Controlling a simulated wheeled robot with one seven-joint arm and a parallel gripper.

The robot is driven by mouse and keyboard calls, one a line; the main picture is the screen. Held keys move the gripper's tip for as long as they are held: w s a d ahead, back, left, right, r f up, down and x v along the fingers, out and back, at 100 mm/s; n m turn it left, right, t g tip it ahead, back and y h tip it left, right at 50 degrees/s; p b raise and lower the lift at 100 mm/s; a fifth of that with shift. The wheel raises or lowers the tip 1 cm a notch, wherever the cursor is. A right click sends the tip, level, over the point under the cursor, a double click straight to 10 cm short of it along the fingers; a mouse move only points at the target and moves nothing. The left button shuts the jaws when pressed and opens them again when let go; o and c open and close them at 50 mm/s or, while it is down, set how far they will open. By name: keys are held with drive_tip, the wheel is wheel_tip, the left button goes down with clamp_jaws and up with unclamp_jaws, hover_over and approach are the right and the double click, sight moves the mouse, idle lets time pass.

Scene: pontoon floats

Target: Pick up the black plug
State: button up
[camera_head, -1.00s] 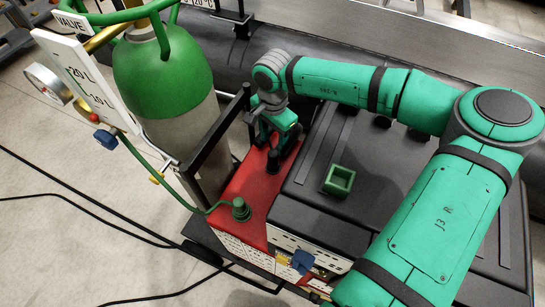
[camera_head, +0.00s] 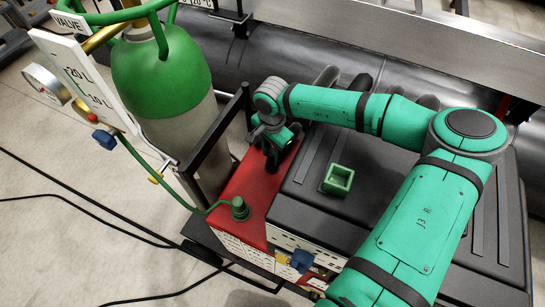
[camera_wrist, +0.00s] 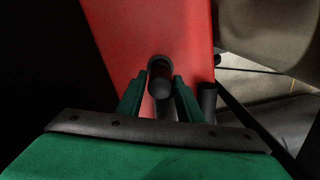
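The black plug (camera_wrist: 160,80) stands on the red top (camera_head: 240,187) of the box, close to the black rail. In the wrist view it shows as a dark round-ended cylinder between my two green fingers. My gripper (camera_wrist: 163,86) is open, with one finger on each side of the plug. The gaps are narrow, and I cannot tell whether either finger touches it. In the head view my gripper (camera_head: 272,150) is low over the red top, and it mostly hides the plug.
A green plug with a hose (camera_head: 240,208) sits on the near part of the red top. A green square socket (camera_head: 338,179) lies on the dark cover to the right. A green-topped cylinder (camera_head: 160,75) and a black rail (camera_head: 218,145) stand close on the left.

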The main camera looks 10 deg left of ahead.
drive_tip(key=c, duration=0.6)
drive_tip(key=shift+c, duration=0.2)
drive_tip(key=shift+r, duration=0.1)
wheel_tip(320, 180, up, 16)
drive_tip(key=shift+f, duration=0.2)
idle(1.1)
